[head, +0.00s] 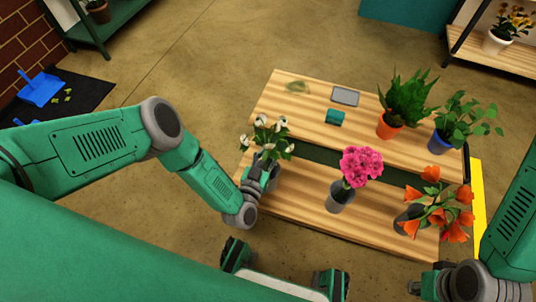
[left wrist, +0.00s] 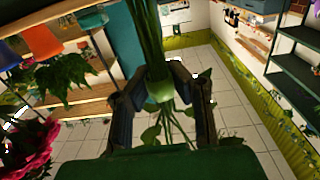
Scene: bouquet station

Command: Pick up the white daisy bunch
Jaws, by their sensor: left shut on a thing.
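The white daisy bunch (head: 268,136), white blooms with green leaves, is at the left end of the wooden table. My left gripper (head: 262,174) is shut on its stems just below the leaves. In the left wrist view the green stems (left wrist: 150,35) run between the two fingers (left wrist: 160,92), with leaves showing past the fingers. The blooms are outside that view. I cannot tell whether the stem ends touch anything. My right gripper (head: 428,287) is at the lower right, away from the bunch, and its fingers are too unclear to judge.
On the table (head: 290,205) stand pink flowers (head: 361,167) in a grey vase (head: 340,197), orange flowers (head: 437,215) in a dark vase, an orange-potted plant (head: 388,127) and a blue-potted plant (head: 439,143). A teal block (head: 334,117) and a grey tray (head: 345,96) lie at the back.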

